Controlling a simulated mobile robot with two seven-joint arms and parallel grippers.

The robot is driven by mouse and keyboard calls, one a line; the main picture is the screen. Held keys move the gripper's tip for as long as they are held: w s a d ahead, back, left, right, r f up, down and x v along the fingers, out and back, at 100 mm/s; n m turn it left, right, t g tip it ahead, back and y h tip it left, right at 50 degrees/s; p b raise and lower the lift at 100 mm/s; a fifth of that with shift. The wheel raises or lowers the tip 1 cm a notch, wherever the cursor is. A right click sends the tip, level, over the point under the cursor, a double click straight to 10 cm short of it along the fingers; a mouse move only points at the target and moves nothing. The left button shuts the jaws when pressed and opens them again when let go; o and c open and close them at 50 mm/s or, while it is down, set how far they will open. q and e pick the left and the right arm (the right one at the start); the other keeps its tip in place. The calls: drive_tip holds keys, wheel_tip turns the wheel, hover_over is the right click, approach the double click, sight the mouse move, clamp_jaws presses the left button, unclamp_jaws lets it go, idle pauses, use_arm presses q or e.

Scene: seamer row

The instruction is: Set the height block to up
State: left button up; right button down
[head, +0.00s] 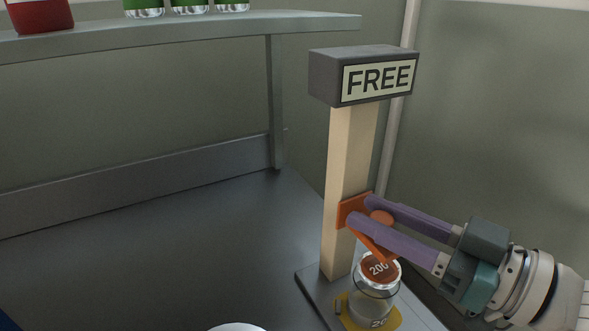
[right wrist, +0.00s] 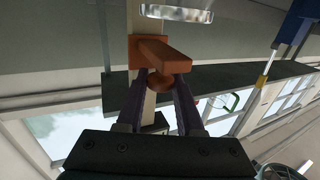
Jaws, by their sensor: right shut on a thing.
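The orange height block (head: 346,210) sits on a pale wooden post (head: 346,150), roughly midway along it. It has a round knob (head: 382,217) on its front and an arm slanting down toward the jar below. My right gripper (head: 370,212) has its two purple fingers shut on the knob. The right wrist view shows the orange block (right wrist: 168,58) close up, with the knob (right wrist: 160,82) between the fingers. A glass jar (head: 374,290) with a lid marked 200 stands at the foot of the post, under the block's arm. My left gripper does not show.
A dark grey box (head: 325,78) with a FREE sign caps the post. The post stands on a grey base plate (head: 313,284). A shelf (head: 200,32) with several cans and a red container is at upper left. The grey bench top (head: 150,250) left of the post is mostly clear.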

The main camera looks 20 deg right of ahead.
sight(382, 218)
wheel_tip(382, 218, up, 8)
drive_tip(key=p, duration=0.6)
drive_tip(key=shift+a, duration=0.1)
drive_tip(key=c, duration=1)
unclamp_jaws()
drive_tip(key=o, duration=0.5)
drive_tip(key=shift+f, duration=0.1)
drive_tip(key=shift+c, duration=0.2)
drive_tip(key=v, duration=1)
